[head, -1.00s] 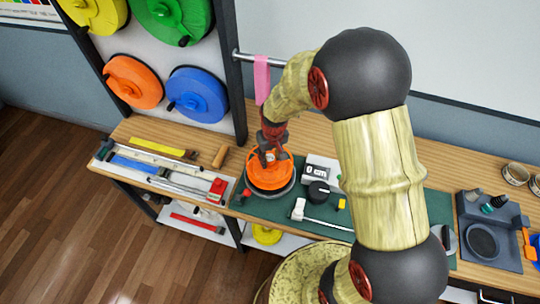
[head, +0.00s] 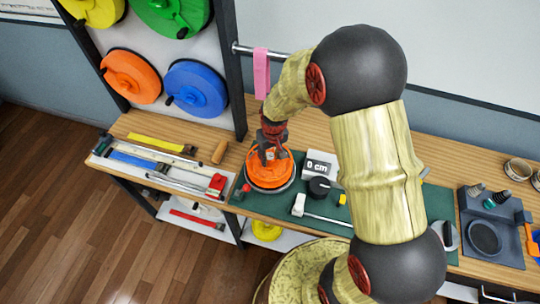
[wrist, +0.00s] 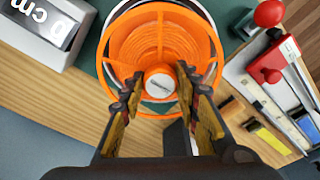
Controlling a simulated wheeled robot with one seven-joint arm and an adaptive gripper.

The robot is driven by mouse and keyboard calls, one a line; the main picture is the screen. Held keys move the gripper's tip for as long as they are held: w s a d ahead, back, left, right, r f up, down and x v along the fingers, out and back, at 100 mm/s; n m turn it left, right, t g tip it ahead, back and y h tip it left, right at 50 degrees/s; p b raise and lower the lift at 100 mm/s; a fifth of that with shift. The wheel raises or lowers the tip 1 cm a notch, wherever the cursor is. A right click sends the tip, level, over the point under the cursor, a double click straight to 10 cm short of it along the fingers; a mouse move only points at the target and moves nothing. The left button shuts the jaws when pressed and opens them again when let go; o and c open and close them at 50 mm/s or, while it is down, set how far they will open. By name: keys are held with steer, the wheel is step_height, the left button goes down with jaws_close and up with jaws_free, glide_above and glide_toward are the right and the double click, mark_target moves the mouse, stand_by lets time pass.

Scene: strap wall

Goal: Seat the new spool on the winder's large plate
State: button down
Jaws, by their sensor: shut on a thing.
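The orange spool (head: 268,170) is over the winder's large grey plate (head: 269,191), whose rim shows around and below it. In the wrist view the orange spool (wrist: 160,38) faces me, with a pale round hub cap at its middle. My gripper (head: 269,154) is above the spool, its fingers pointing down at the hub. In the wrist view my gripper (wrist: 158,82) has its two fingers on either side of the hub, shut on the spool. I cannot tell whether the spool's underside touches the plate, because the spool hides it.
The winder's display box (head: 319,164) and black knob (head: 319,187) are right of the spool. A tray of tools (head: 165,167) lies to the left. Coloured spools, such as a blue one (head: 197,90), hang on the wall behind. A pink strap (head: 261,74) hangs from a rail close to my arm.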

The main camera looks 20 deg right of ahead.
steer(key=shift+f, duration=0.15)
steer(key=c, duration=1.2)
jaws_free()
steer(key=shift+c, duration=0.2)
step_height(320, 180, up, 12)
steer(key=s, duration=0.1)
steer(key=shift+s, duration=0.2)
